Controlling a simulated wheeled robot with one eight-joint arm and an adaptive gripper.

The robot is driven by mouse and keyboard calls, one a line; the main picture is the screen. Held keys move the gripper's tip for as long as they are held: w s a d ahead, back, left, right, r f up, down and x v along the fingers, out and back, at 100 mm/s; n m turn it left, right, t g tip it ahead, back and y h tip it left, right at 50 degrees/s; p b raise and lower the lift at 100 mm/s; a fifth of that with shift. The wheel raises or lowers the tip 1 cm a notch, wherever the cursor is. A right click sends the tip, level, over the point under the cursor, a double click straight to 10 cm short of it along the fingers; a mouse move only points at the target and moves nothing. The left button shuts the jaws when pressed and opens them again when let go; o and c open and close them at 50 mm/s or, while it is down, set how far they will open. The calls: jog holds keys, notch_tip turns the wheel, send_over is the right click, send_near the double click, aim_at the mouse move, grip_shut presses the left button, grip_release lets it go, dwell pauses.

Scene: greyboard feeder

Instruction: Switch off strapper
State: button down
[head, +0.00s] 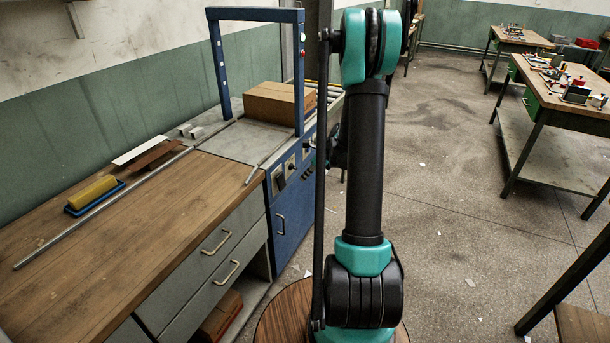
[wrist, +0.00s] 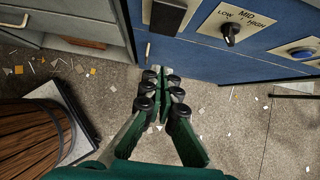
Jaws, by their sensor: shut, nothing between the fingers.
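The strapper is the blue machine (head: 292,205) with a blue arch (head: 220,60) over its grey top, left of centre in the head view. Its front panel carries a black box-shaped part (head: 280,179) and dials on pale plates. In the wrist view the blue front (wrist: 225,65) fills the upper right. A black selector knob (wrist: 231,34) there is marked LOW, MID and HIGH. The black block (wrist: 168,18) sits left of it. My gripper (wrist: 160,76) is shut and empty, below the block in the picture. In the head view my arm mostly hides the gripper.
A cardboard box (head: 277,102) sits on the strapper under the arch. A wooden bench (head: 120,240) with grey drawers adjoins it on the left. A yellow roller in a blue tray (head: 95,196) lies on the bench. Worktables (head: 560,105) stand at right; the floor between is mostly clear.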

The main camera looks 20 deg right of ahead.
aim_at(284, 187)
jog(key=w+a+f, duration=0.5)
jog(key=f, duration=0.1)
jog(key=shift+a, duration=0.35)
jog(key=shift+w+f, duration=0.1)
jog(key=shift+f, duration=0.05)
